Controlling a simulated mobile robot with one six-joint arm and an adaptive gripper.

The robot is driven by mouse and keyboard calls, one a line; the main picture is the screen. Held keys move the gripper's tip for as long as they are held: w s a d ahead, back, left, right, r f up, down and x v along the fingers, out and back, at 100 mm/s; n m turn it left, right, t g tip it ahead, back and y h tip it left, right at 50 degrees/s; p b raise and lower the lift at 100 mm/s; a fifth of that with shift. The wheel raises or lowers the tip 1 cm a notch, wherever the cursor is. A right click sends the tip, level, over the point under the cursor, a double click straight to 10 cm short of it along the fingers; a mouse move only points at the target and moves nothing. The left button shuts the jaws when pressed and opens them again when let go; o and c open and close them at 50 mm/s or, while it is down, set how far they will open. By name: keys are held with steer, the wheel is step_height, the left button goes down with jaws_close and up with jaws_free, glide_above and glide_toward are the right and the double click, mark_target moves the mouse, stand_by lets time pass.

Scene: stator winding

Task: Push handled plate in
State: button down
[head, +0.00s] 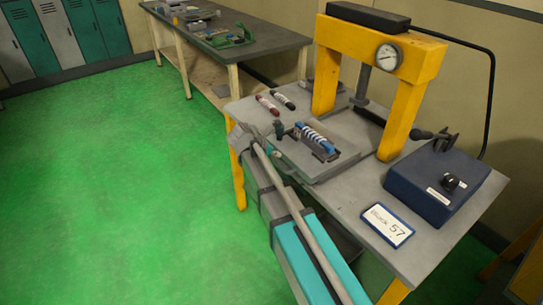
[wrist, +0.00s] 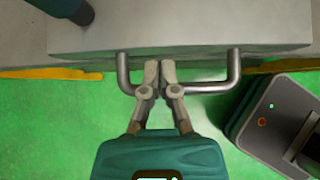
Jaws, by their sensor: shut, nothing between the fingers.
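The handled plate is a flat grey plate (head: 345,124) lying on the press table. It holds a block with blue and white coils (head: 318,140). Its metal U-shaped handle (wrist: 208,87) stands out from the near edge, which fills the top of the wrist view (wrist: 190,35). My gripper (wrist: 160,68) is shut and empty. Its fingertips lie between the handle's two posts, across the bar and close to the plate's edge. I cannot tell whether they touch. In the head view my arm hides the handle and most of the gripper.
A yellow press frame (head: 398,108) with a gauge stands over the table's back. Red and dark cylinders (head: 268,105) lie behind the plate. Green floor is clear at left.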

steer(key=shift+w+d+f, duration=0.2)
steer(key=shift+d+f, duration=0.1)
steer(key=shift+f, duration=0.1)
steer(key=shift+w, duration=0.1)
stand_by(0.3)
